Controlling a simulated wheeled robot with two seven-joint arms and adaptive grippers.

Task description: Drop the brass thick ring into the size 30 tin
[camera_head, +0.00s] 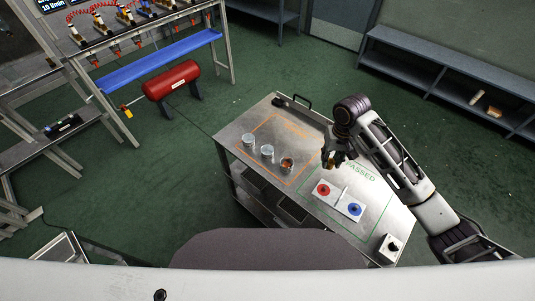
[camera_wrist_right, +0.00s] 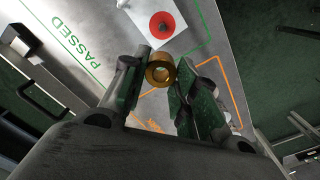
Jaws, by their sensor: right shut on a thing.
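My right gripper (camera_head: 332,160) is shut on the brass thick ring (camera_wrist_right: 160,71), which sits between its fingertips in the right wrist view. In the head view the gripper is above the metal cart top, to the right of the tins. Three small round tins stand in a slanting row: a far tin (camera_head: 249,141), a middle tin (camera_head: 267,151) and a near tin (camera_head: 287,165). The near tin has something reddish-brown in it. The size marks are too small to read, so I cannot tell which is size 30. My left gripper is not in view.
The metal cart top (camera_head: 254,120) has an orange outline around the tins and a green "PASSED" area. A red disc (camera_head: 323,189) and a blue disc (camera_head: 354,208) lie on white plates there. A switch box (camera_head: 390,247) sits at the near corner.

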